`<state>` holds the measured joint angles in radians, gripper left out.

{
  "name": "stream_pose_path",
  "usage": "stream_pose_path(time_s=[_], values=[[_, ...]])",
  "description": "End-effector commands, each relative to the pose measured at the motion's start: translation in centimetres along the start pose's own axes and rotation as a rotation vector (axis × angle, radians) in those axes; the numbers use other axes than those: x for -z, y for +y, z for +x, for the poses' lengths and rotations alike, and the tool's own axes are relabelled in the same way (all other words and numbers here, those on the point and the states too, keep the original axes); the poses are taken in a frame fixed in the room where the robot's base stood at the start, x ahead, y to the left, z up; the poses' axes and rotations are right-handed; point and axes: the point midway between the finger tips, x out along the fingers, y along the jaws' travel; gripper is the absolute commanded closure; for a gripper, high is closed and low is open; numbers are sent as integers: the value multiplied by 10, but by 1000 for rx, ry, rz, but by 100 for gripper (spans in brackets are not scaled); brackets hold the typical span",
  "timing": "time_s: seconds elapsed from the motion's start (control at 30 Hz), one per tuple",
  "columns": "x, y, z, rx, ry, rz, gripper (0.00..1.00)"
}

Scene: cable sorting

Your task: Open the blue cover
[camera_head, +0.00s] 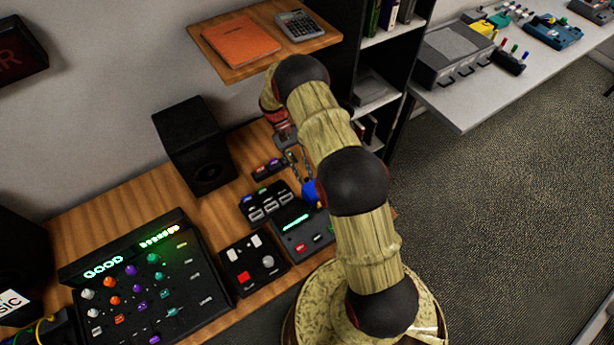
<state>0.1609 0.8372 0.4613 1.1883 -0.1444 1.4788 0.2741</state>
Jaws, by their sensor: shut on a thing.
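A small blue cover (310,191) shows at the upper right corner of a dark grey panel (292,240) that has a green light strip and a red button. My gripper (300,168) reaches down from the upper left of my arm, and its fingers end right at the blue cover. The gripper is shut on the blue cover. My arm hides the right side of the cover and part of the panel, so how far the cover is tilted cannot be told.
A switch box (250,262) and a small black module (268,205) sit beside the panel. A large mixer (150,285) and a black speaker (193,145) stand to the left. A wooden shelf (222,67) hangs above. Bare desk shows left of the modules.

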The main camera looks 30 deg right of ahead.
Motion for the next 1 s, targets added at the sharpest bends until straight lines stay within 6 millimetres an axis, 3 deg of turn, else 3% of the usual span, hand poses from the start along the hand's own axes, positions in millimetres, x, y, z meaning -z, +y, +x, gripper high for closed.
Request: stream_pose_path(time_s=[0.3, 0.9, 0.93, 1.0], values=[[17, -8, 3, 2, 5, -1, 100], [21, -10, 5, 3, 5, -1, 100], [21, -10, 5, 3, 5, -1, 85], [21, -10, 5, 3, 4, -1, 81]])
